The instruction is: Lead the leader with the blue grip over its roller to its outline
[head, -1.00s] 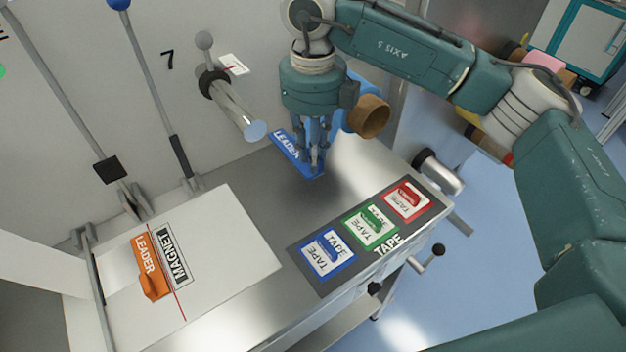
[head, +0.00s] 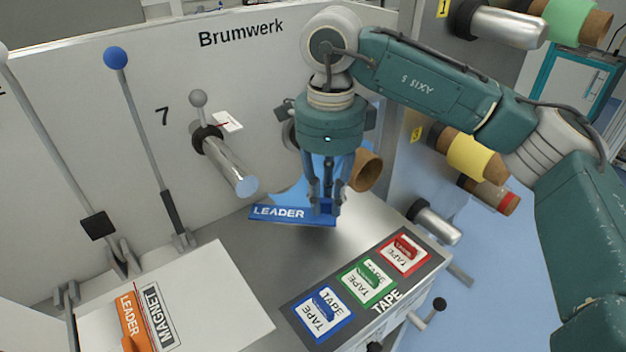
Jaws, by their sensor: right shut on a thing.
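The blue leader (head: 285,214) is a flat blue bar lettered LEADER, with blue web trailing behind it toward a blue roll partly hidden by my arm. My right gripper (head: 326,205) is shut on its blue grip and holds it above the steel table. A shiny roller (head: 225,165) sticks out of the wall panel to the left of the leader, near the number 7. I cannot tell which outline is the blue leader's. My left gripper is not in view.
An orange leader (head: 130,318) lies beside the MAGNET label (head: 159,315) on a white plate (head: 225,300). Blue, green and red tape pieces sit on a dark strip (head: 298,318) at the table's front right. Levers stand at the left.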

